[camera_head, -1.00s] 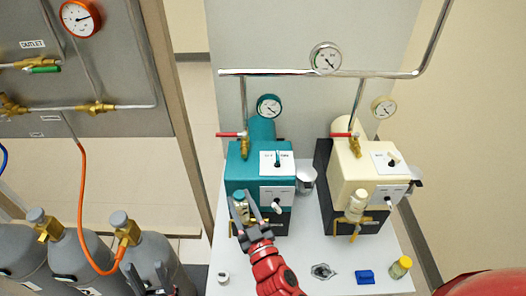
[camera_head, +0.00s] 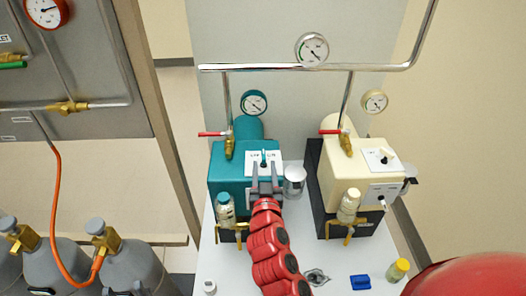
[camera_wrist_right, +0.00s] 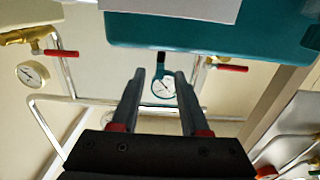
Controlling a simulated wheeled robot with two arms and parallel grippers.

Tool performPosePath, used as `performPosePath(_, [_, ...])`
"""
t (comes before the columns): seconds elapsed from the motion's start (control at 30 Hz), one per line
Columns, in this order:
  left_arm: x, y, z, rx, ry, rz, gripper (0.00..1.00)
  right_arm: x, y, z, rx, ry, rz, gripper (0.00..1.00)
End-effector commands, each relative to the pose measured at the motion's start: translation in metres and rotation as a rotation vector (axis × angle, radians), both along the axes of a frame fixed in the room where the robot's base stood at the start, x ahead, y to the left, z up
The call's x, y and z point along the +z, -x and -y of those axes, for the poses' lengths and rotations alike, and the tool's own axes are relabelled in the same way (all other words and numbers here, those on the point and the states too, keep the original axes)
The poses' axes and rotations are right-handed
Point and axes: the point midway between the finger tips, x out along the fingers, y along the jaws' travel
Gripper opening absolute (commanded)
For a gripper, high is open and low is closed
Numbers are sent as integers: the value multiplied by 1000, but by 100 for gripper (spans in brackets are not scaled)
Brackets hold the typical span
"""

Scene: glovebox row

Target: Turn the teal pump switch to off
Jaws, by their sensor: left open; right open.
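The teal pump (camera_head: 226,165) stands on the left of the white bench. Its small dark switch lever (camera_head: 264,158) stands about upright on a white plate with lettering on the pump's upper face. My right gripper (camera_head: 265,167) is open and empty in front of the pump, its fingers just below the lever and overlapping the plate's lower edge. I cannot tell whether they touch it. In the right wrist view the open fingers (camera_wrist_right: 160,73) point toward the teal housing (camera_wrist_right: 215,36), with a teal-rimmed gauge seen between them.
A cream pump (camera_head: 360,160) stands to the right. A glass bottle (camera_head: 226,210) hangs at the teal pump's front left. A steel pipe with gauges runs above both pumps. A blue block (camera_head: 360,282) and a yellow-capped vial (camera_head: 397,270) are at the front right.

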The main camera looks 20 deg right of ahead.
Motion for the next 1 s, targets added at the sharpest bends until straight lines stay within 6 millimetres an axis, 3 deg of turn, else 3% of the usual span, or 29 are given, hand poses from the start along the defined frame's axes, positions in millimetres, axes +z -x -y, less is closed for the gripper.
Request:
performPosePath(0.2, [16,0,0,0,0,-1,50,4,-44,13,-1,2,-1,45])
performPosePath(0.4, [21,0,0,0,0,-1,50,2,-67,19,0,1,0,45])
performPosePath(0.8, [22,0,0,0,0,-1,50,1,-75,21,2,1,2,45])
performPosePath(0.83, [22,0,0,0,0,-1,50,1,-75,21,2,1,2,43])
performPosePath(1.0, [22,0,0,0,0,-1,50,1,-75,21,2,1,2,13])
